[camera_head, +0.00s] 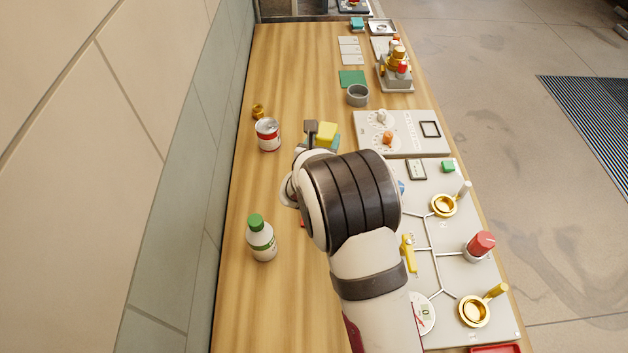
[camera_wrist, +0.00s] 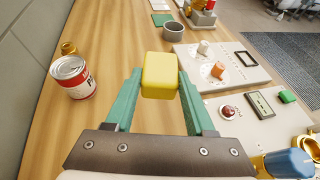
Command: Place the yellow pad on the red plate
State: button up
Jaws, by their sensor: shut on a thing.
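The yellow pad (camera_head: 327,131) is a small block with rounded edges. In the wrist view the pad (camera_wrist: 160,70) sits between the tips of the two teal fingers. My gripper (camera_wrist: 160,82) is shut on it; in the head view my gripper (camera_head: 322,142) is partly hidden behind my own wrist. The pad appears to be above the wooden bench, but I cannot tell how high. A small red patch (camera_head: 302,222) shows beside my arm, mostly hidden by it. A red edge (camera_head: 497,349) is cut off at the bottom of the head view. I cannot tell which is the red plate.
A red-and-white can (camera_head: 268,134) and a green-capped bottle (camera_head: 261,238) stand left of my arm. A grey ring-shaped cup (camera_head: 357,95) and a flat green square (camera_head: 352,78) are farther back. A valve panel (camera_head: 455,240) is on the right. A wall runs along the left.

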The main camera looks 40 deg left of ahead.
jog(key=s+d+r+m+h, duration=0.1)
jog(key=s+d+r, duration=0.15)
jog(key=d, duration=0.55)
jog(key=s+d+r, duration=0.1)
jog(key=s+d, duration=0.3)
jog(key=d, duration=0.5)
jog(key=shift+t, duration=0.4)
jog(key=s+a+f, duration=0.1)
jog(key=a+f, duration=0.1)
jog(key=a, duration=0.1)
jog(key=s+a+f, duration=0.2)
jog(key=a, duration=0.1)
jog(key=s+a+f, duration=0.2)
jog(key=a, duration=0.2)
jog(key=shift+f, duration=0.35)
jog(key=shift+m, duration=0.3)
jog(key=f, duration=0.4)
jog(key=shift+s+a+f, duration=0.1)
jog(key=shift+a, duration=0.1)
jog(key=shift+f, duration=0.3)
jog(key=o, duration=1.3)
